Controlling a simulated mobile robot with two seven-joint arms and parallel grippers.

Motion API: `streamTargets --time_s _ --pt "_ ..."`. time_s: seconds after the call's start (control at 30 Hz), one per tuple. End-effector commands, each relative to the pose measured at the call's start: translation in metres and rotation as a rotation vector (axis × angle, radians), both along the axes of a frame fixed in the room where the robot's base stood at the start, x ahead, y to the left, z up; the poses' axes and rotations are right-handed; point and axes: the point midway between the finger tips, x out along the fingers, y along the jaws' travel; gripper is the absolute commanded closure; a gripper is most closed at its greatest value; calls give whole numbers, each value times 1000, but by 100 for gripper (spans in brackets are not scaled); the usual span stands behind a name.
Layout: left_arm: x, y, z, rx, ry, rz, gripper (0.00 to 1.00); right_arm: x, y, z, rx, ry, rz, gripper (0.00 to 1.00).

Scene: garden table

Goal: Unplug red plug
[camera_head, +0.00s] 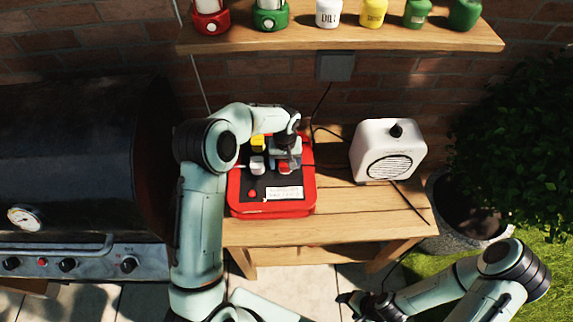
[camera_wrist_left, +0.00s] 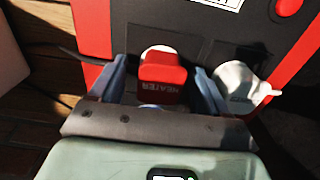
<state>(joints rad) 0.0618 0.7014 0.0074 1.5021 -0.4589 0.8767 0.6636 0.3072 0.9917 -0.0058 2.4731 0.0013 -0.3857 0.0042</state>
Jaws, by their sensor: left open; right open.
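The red plug (camera_wrist_left: 163,75), lettered "HEATER", sits in the red and black power box in the left wrist view. In the head view the red plug (camera_head: 285,167) shows just below my left gripper (camera_head: 284,158). In the left wrist view my left gripper (camera_wrist_left: 160,88) is open, with one finger on each side of the red plug; I cannot tell whether they touch it. The power box (camera_head: 270,209) stands on the wooden table. My right gripper (camera_head: 352,300) is low at the bottom of the head view, away from the box.
A white plug (camera_head: 257,165) and a yellow plug (camera_head: 258,142) are in the box beside the red one. A white heater-like box (camera_head: 388,151) stands right on the table (camera_head: 350,213). A grill (camera_head: 85,170) is at the left, a potted bush (camera_head: 520,150) at the right.

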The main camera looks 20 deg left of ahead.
Motion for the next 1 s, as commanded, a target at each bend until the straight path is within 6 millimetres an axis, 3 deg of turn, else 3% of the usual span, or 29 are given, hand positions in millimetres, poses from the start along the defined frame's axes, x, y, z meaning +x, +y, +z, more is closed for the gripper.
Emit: streamTargets --time_s 0.13,0.37,1.0 --pt "0 0 0 0 0 0 23 0 0 0 0 0 0 32" --pt "0 0 0 0 0 0 98 0 0 0 0 0 0 32" --pt "1 0 20 0 -2 0 98 8 0 7 0 -9 0 32"
